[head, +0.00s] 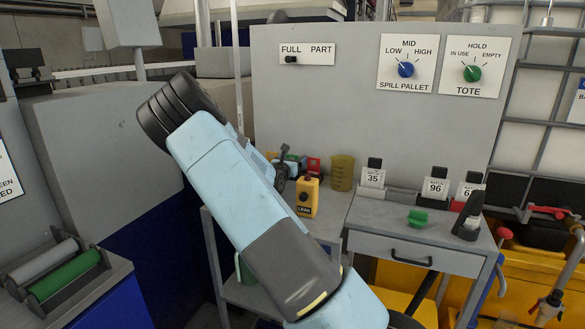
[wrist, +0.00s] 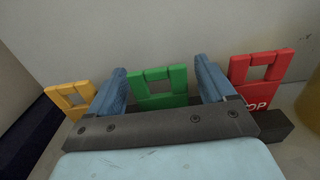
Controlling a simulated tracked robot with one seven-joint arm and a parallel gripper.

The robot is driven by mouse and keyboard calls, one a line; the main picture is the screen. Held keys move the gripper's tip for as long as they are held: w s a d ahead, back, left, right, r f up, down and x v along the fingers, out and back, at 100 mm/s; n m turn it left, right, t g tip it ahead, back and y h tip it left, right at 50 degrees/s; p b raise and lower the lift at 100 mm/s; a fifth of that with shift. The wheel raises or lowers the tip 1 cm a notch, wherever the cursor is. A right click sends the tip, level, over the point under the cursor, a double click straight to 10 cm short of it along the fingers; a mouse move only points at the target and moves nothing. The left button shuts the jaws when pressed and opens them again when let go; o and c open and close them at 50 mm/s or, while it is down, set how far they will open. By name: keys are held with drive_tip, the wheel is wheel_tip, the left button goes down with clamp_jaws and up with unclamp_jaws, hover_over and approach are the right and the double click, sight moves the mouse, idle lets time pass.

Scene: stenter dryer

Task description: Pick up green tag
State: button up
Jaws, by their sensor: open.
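The green tag (wrist: 165,86) stands upright in the wrist view, a block-like plate with a rectangular opening near its top. My gripper (wrist: 160,68) is open, with one blue finger on each side of the green tag. Its lower part is hidden behind the dark gripper body, and I cannot tell whether the fingers touch it. A yellow tag (wrist: 72,99) stands to the left and a red tag (wrist: 254,82) with white letters "OP" visible to the right.
A grey panel (head: 340,100) rises behind the bench. A yellow control box (head: 307,197) and a yellow cup (head: 342,173) stand near the tags. A drawer table (head: 415,250) to the right holds numbered cards and a small green object (head: 417,217). Rollers (head: 65,275) lie at the left.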

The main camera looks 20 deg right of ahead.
drive_tip(key=shift+w+d, duration=0.2)
drive_tip(key=shift+w, duration=0.05)
drive_tip(key=shift+c, duration=0.5)
drive_tip(key=c, duration=0.9)
drive_tip(key=shift+r, duration=0.15)
drive_tip(key=shift+c, duration=0.2)
